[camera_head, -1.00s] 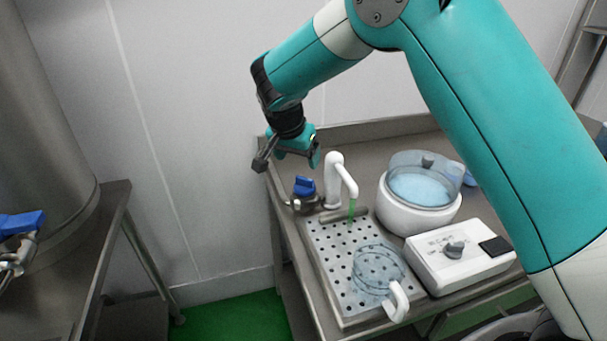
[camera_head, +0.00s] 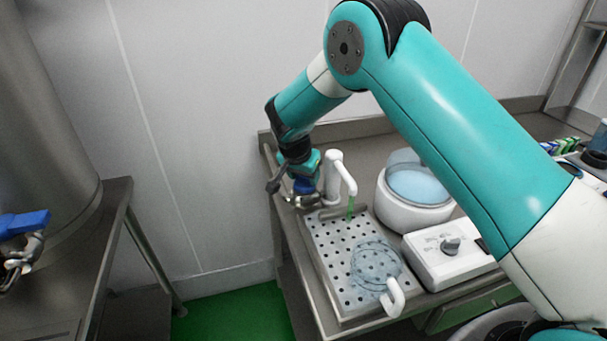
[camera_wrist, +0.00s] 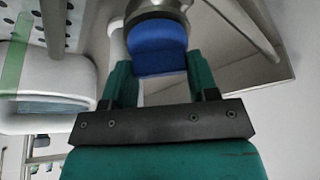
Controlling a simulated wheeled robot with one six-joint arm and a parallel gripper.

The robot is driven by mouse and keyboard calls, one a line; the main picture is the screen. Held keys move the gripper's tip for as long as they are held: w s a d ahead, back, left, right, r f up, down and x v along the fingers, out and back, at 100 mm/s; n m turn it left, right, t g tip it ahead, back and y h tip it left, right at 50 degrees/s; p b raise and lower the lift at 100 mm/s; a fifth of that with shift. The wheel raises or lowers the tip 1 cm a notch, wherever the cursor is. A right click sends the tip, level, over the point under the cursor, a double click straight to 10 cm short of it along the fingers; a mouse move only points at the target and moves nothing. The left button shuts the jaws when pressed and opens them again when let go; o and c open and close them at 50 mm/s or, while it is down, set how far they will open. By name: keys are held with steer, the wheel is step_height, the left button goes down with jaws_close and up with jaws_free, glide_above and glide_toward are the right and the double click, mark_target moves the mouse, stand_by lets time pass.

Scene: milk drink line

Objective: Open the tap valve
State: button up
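The tap valve's blue handle (camera_head: 304,187) sits on a metal fitting at the back left of the counter, left of the white spout (camera_head: 335,175). My gripper (camera_head: 290,184) is down at this handle and partly hides it in the head view. In the wrist view the blue handle (camera_wrist: 157,45) lies between the tips of my two green fingers (camera_wrist: 160,80), one on each side. The fingers stand wide apart; whether they touch the handle's sides I cannot tell.
A perforated drip tray (camera_head: 325,262) holds a clear jug with a white handle (camera_head: 393,298). A white round pot (camera_head: 410,215) and a white box with a knob (camera_head: 430,262) stand to the right. Another blue-handled valve (camera_head: 22,225) is at the far left.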

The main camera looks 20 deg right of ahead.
steer(key=c, duration=0.3)
steer(key=shift+c, duration=0.2)
steer(key=n+y+b, duration=0.1)
steer(key=n, duration=0.1)
steer(key=shift+f+n+t+b, duration=0.1)
steer(key=shift+n+t+b, duration=0.2)
steer(key=shift+n+b, duration=0.1)
steer(key=shift+n+y+b, duration=0.5)
steer(key=shift+n, duration=1)
steer(key=o, duration=0.9)
steer(key=shift+o, duration=0.2)
